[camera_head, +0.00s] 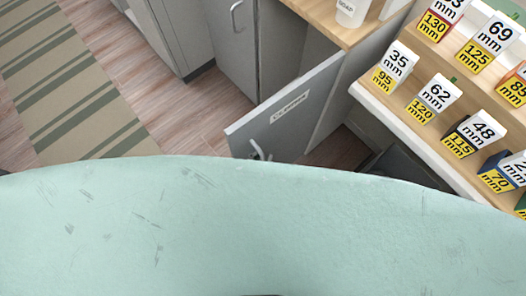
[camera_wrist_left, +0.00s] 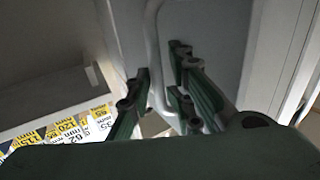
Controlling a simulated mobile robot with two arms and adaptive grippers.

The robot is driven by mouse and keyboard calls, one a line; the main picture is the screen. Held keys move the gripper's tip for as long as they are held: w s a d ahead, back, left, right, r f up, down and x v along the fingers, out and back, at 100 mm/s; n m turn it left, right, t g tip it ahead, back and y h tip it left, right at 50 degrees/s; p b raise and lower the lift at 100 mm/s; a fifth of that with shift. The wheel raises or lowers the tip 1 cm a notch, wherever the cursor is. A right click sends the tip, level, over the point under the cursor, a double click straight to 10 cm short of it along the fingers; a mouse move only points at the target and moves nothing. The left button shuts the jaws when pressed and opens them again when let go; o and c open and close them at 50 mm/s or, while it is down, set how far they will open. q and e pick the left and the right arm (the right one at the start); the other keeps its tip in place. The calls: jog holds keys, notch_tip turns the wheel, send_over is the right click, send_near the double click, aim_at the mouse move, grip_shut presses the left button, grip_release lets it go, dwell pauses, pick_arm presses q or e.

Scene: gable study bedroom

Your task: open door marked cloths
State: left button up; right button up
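A grey cabinet door (camera_head: 285,112) with a small white label (camera_head: 290,106) stands swung out from its cabinet in the head view. The label's lettering is too small to read surely. Its handle (camera_head: 257,150) is near the lower left corner, partly cut off by my mint-green body. In the left wrist view, a curved metal handle (camera_wrist_left: 152,45) runs between the dark green fingers of my left gripper (camera_wrist_left: 160,82). The fingers are apart, one on each side of the handle; I see no clear grip on it. My right gripper is not in view.
A wooden counter (camera_head: 322,14) with a soap container (camera_head: 350,11) is above the cabinet. Another grey door with a handle (camera_head: 237,16) is to the left. Shelves with several numbered boxes (camera_head: 433,97) are at right. A striped rug (camera_head: 70,85) lies on open floor at left.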

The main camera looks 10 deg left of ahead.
pick_arm(q)
jog(key=shift+o, duration=0.6)
jog(key=shift+w+d, duration=0.2)
jog(key=v, duration=1.2)
jog(key=shift+r, duration=0.1)
